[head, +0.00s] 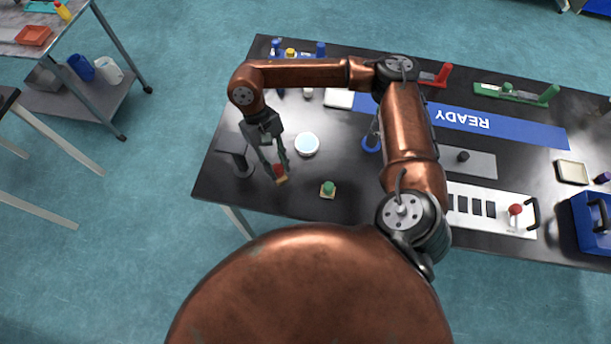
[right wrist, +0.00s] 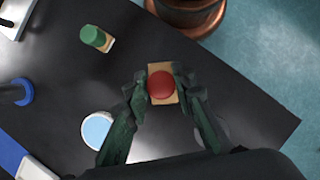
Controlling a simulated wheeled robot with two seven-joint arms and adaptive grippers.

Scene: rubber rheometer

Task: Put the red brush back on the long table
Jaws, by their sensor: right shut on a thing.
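The red brush, a round red knob on a tan block, is between the fingertips of my right gripper (head: 275,166). It shows at the left front part of the long black table (head: 262,195) in the head view. In the right wrist view the red brush (right wrist: 162,86) sits between both dark fingers (right wrist: 160,92), which close on its sides. The brush is at or just over the table top; I cannot tell if it touches. My left gripper is not in view.
A green-knobbed brush (head: 328,188) stands to the right of the red one. A white round dish (head: 307,144) is behind them, and a dark stand (head: 240,160) is to the left. A blue ring stand (head: 371,142) is further right. The table's front edge is close.

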